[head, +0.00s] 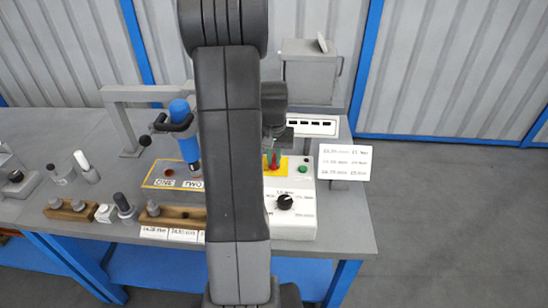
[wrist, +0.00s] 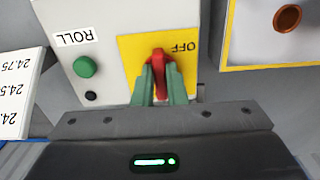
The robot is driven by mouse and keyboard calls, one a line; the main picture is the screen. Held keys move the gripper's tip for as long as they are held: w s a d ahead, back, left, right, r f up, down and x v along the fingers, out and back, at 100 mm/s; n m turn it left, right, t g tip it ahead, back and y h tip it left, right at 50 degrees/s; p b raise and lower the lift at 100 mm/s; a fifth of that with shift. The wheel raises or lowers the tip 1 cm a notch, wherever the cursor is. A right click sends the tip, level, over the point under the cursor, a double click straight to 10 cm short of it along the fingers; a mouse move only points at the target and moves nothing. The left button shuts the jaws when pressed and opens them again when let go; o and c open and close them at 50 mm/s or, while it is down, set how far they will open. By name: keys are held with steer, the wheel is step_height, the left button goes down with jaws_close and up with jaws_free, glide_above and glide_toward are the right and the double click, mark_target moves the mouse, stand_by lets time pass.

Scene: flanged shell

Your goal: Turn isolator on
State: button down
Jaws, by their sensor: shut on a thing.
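The isolator's red handle (wrist: 158,58) sits on a yellow plate (wrist: 130,50) on the grey panel in the wrist view. The handle stands upright in the picture, and the word OFF shows upside down to its right. My gripper (wrist: 160,78) has green fingers on either side of the handle and is shut on it. In the head view the red handle (head: 271,163) and yellow plate (head: 283,165) show just right of my arm. My arm hides part of the panel there.
A green button (wrist: 85,67) marked ROLL and a small black button (wrist: 90,96) are left of the plate in the wrist view. A black knob (head: 285,202) is on the control box. A blue-handled tool (head: 182,118) stands left of my arm.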

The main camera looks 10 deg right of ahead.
mark_target(274, 160)
stand_by(0.3)
steer(key=c, duration=1.5)
jaws_free()
steer(key=shift+o, duration=0.2)
steer(key=shift+r, duration=0.1)
step_height(274, 160, up, 14)
steer(key=shift+p, duration=0.3)
steer(key=shift+f, duration=0.25)
step_height(274, 160, down, 14)
steer(key=shift+r+b, duration=0.1)
steer(key=shift+b, duration=0.2)
steer(key=shift+r, duration=0.15)
